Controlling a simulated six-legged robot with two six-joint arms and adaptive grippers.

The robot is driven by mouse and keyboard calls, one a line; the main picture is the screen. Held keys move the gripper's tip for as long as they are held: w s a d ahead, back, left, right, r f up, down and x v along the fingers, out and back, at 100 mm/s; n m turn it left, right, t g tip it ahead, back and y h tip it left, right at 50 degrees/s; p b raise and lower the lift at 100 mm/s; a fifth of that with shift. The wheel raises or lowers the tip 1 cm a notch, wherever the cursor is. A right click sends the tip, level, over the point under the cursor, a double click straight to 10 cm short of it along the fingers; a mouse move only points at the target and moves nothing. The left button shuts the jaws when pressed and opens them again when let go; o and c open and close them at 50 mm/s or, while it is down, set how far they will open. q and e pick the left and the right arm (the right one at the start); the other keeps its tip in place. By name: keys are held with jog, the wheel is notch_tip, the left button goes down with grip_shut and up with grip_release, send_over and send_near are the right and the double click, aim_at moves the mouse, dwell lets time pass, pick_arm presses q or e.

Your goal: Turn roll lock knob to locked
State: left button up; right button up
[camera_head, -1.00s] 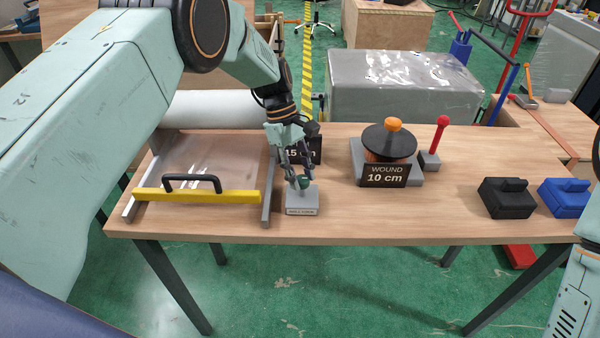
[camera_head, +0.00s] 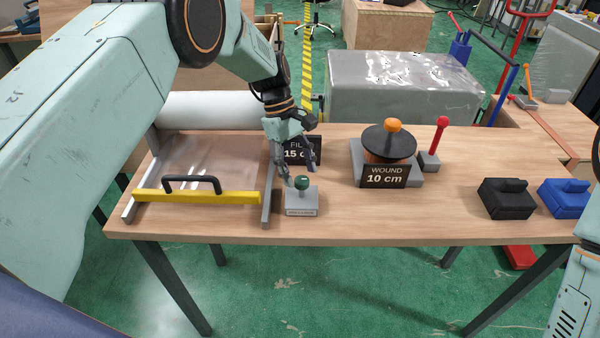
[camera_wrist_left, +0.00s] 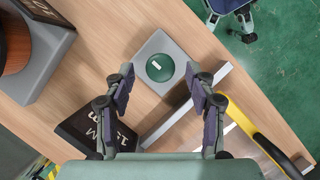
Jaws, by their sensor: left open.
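The roll lock knob (camera_head: 302,183) is a small green round knob on a grey block (camera_head: 301,203) near the table's front edge, right of the film frame. In the left wrist view the knob (camera_wrist_left: 160,68) shows a short white mark lying at a slant on its top. My left gripper (camera_head: 290,160) is open and empty, just behind and above the knob. In the left wrist view its fingers (camera_wrist_left: 160,77) stand apart on either side of the knob, not visibly touching it.
A film frame with a yellow bar (camera_head: 196,197) and black handle stands left of the block. A FILM 15 cm sign (camera_head: 303,152) is behind it. A WOUND 10 cm sign (camera_head: 386,177) and black-topped spool (camera_head: 388,145) stand right. The table front between is clear.

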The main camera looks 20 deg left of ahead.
pick_arm(q)
jog(key=v, duration=1)
jog(key=shift+r, duration=0.3)
jog(key=shift+a+f, duration=0.1)
jog(key=shift+a, duration=0.05)
